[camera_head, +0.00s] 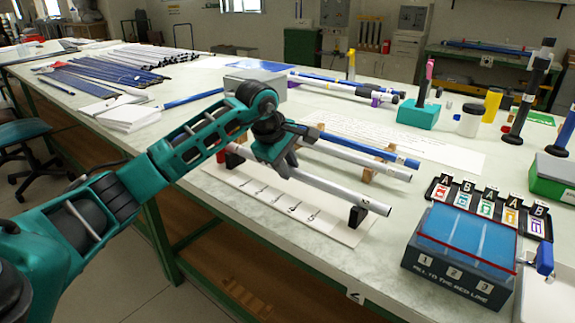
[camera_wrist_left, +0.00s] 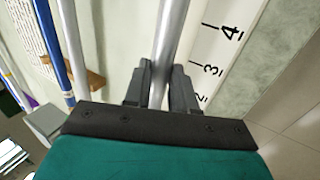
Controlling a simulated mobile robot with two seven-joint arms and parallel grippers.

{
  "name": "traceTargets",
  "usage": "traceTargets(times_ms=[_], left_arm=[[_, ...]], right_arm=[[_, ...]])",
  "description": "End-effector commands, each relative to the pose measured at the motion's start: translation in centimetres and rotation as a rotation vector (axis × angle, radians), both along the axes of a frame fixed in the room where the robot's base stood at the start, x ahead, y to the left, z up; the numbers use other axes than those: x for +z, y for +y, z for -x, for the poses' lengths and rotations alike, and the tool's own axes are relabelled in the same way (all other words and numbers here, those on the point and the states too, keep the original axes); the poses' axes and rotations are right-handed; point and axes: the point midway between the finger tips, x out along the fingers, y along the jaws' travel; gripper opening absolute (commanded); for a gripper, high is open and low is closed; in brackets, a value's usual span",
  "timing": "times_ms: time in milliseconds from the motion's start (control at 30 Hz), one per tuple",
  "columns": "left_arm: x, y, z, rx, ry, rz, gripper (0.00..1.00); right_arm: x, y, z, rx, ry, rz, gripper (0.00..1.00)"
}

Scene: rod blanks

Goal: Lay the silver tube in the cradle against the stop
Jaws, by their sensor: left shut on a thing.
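My left gripper (camera_head: 286,166) is shut on a silver tube (camera_head: 345,193), around the tube's middle part. In the left wrist view the silver tube (camera_wrist_left: 174,35) runs between the two fingers (camera_wrist_left: 160,78). The tube lies lengthwise over the cradle, whose black support (camera_head: 357,216) is under its right part; I cannot tell whether it rests there or hovers just above. A red block (camera_head: 234,157), apparently the stop, stands at the cradle's left end, partly hidden by my arm. The tube's left end is hidden too. My right gripper is not in view.
A white marked strip (camera_head: 285,205) lies along the near table edge. Behind, another silver tube (camera_head: 355,157) and a blue tube (camera_head: 375,149) lie on wooden supports (camera_head: 380,164).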

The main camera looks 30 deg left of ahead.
Motion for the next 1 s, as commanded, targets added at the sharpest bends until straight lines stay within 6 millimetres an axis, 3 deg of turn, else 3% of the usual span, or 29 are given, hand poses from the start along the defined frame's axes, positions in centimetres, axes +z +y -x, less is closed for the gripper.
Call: traceTargets(times_ms=[567,600,867,1000], left_arm=[[0.03,0.76,-0.07,0.0,0.0,-0.001,0.0],[0.02,0.73,-0.07,0.0,0.0,0.0,0.29],[0.02,0.69,-0.06,0.0,0.0,0.0,0.54],[0.01,0.68,-0.06,0.0,0.0,0.0,0.55]], right_arm=[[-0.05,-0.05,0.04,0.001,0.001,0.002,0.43],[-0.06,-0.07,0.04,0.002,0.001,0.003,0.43],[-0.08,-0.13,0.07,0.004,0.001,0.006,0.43],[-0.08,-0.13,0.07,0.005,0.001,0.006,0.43]])
